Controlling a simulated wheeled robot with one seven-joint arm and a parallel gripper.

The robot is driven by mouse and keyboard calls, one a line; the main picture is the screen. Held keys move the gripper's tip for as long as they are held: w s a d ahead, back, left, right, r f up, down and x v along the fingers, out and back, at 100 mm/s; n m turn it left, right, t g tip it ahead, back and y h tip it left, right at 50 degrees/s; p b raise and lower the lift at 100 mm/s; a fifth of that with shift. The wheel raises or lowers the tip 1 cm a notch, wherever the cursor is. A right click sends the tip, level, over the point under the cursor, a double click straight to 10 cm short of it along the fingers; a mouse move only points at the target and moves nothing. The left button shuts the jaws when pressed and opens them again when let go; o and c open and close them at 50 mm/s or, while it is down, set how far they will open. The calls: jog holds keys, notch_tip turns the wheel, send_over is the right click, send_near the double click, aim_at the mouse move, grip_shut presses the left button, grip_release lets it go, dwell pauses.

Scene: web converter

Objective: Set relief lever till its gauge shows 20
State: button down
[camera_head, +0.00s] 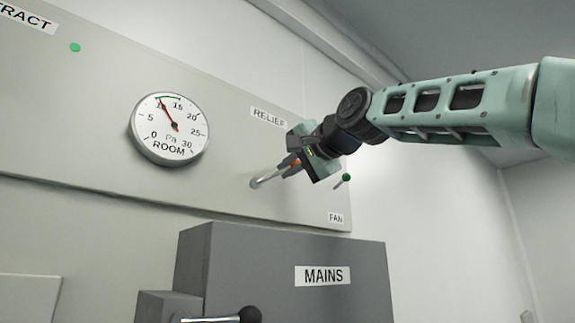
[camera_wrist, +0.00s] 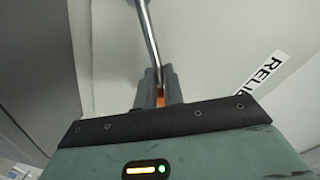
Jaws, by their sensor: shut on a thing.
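The relief lever (camera_head: 268,178) is a thin metal rod that sticks out from the grey panel below the RELIEF label (camera_head: 269,117). My gripper (camera_head: 291,164) is shut on the lever's outer end, where an orange part shows between the fingers. In the wrist view the rod (camera_wrist: 150,40) runs up and slightly left from my closed fingers (camera_wrist: 160,88); the fingers hide its gripped end. The round white ROOM gauge (camera_head: 169,128), marked 0 to 30 Pa, is on the panel to the left. Its red needle points at about 10.
A grey MAINS box (camera_head: 290,250) stands below, with a black-knobbed handle (camera_head: 250,314) at its front. A FAN label (camera_head: 336,218) and a small green knob (camera_head: 347,178) are just right of my gripper. A green dot (camera_head: 75,47) is at upper left.

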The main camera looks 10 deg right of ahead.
dwell(0.4)
jog(key=c, duration=1.5)
grip_release()
jog(key=b+v, duration=0.6)
jog(key=v, duration=1.1)
jog(key=shift+s+b, duration=0.2)
jog(key=shift+b, duration=0.1)
jog(key=shift+d, duration=0.15)
